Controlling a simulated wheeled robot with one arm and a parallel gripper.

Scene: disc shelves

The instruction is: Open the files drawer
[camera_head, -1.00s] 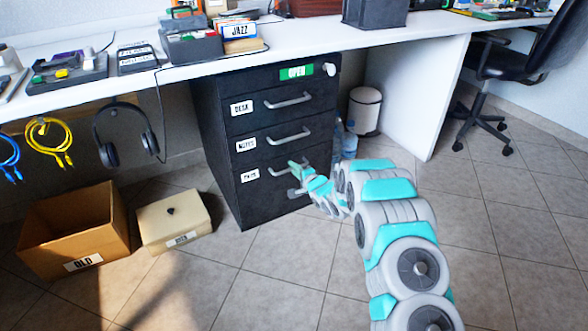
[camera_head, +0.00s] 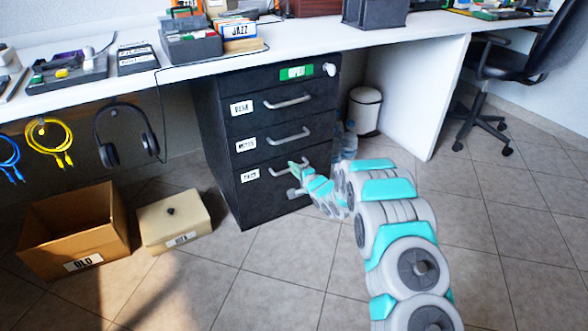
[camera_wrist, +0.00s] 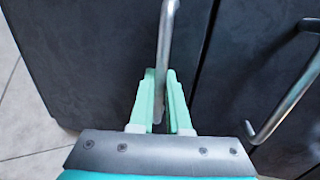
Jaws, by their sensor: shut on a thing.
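The black drawer cabinet (camera_head: 222,150) stands under the desk with three drawers and bar handles, one above another. The bottom drawer (camera_head: 262,207) has a white label whose print is too blurred to read. The labels above it look like DESK and NOTES. My gripper (camera_head: 299,177) is at the bottom drawer's handle (camera_head: 277,173). In the wrist view my gripper (camera_wrist: 160,95) has its pale green fingers on both sides of a metal bar handle (camera_wrist: 166,45), shut on it. All drawers look flush with the cabinet front. My gripper partly hides the handle's right end.
An open cardboard box (camera_head: 72,232) marked OLD and a beige lidded box (camera_head: 174,220) stand on the floor left of the cabinet. A white bin (camera_head: 364,110) and bottles (camera_head: 349,142) stand to its right. The tiled floor before the cabinet is clear.

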